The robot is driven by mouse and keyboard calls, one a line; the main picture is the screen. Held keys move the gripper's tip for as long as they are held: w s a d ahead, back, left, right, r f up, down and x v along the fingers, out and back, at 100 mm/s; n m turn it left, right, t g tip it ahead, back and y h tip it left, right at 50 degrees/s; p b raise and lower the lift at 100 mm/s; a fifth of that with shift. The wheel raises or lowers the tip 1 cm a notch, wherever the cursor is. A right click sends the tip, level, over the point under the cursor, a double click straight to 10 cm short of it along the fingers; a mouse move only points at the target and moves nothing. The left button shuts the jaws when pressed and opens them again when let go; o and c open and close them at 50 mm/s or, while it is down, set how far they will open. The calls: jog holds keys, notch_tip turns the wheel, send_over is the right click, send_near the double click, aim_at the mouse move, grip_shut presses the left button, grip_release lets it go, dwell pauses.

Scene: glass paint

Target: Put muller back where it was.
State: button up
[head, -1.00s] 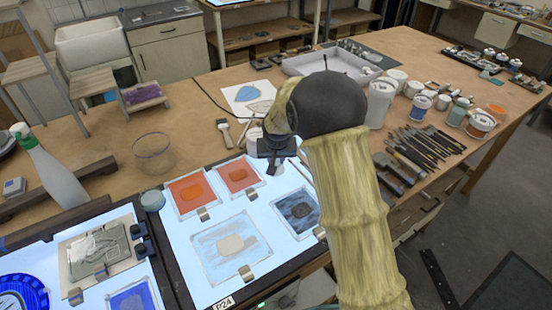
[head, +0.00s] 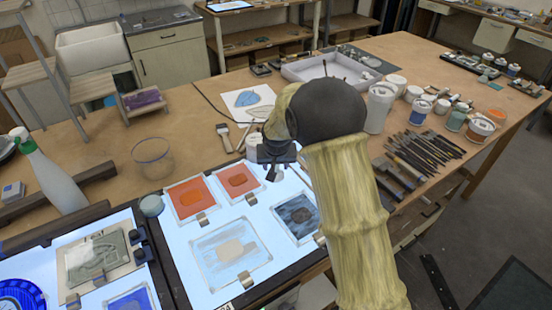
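My gripper (head: 277,172) hangs from my arm near the centre of the head view, over the far right edge of the lit light table (head: 185,255). It is small and dark and partly covered by my wrist. I cannot tell whether its fingers are open or shut, and no held thing is clearly visible. A pale round object (head: 252,144) stands just behind and left of the gripper, partly hidden by it; I cannot tell whether it is the muller. I cannot clearly pick out a muller anywhere.
Orange glass panels (head: 190,197), a pale panel (head: 228,255) and a dark panel (head: 298,218) lie on the light table. A clear bowl (head: 153,158) and a brush (head: 224,136) are behind it.

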jog(key=b+v, duration=0.2)
jog(key=v, duration=1.5)
jog(key=shift+s+r, duration=0.1)
jog(key=s+d+f+g, duration=0.1)
jog(key=s+d+f, duration=0.5)
jog(key=s+d, duration=0.2)
jog(key=s+d+f+m, duration=0.1)
jog(key=s+d+f, duration=0.4)
jog(key=s+d, duration=0.4)
jog(key=s, duration=0.3)
jog(key=shift+s+f+g, duration=0.4)
